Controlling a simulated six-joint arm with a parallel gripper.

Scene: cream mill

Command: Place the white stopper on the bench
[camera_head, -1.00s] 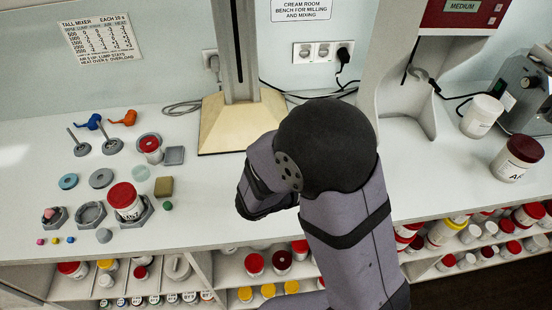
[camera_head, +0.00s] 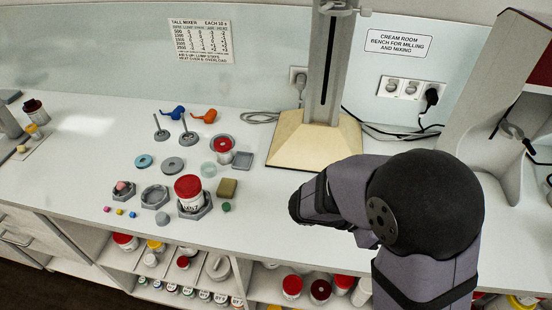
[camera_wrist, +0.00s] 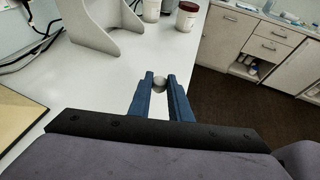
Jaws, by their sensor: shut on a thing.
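In the wrist view my gripper (camera_wrist: 160,80) has its two blue fingers closed on a small round whitish piece, which looks like the white stopper (camera_wrist: 158,83). It sits between the fingertips, with the bench top (camera_wrist: 100,95) behind and below. The height above the bench is hard to tell. In the head view my arm's wrist end is over the bench, in front of the wooden stand base, and the fingers and stopper are hidden there.
Left of my arm on the bench stand a red-lidded jar (camera_head: 188,188), a green-brown block (camera_head: 227,188), a green piece (camera_head: 226,207) and a grey ball (camera_head: 162,218). The wooden stand base (camera_head: 290,150) is behind. Two jars (camera_wrist: 187,17) stand near the bench edge in the wrist view.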

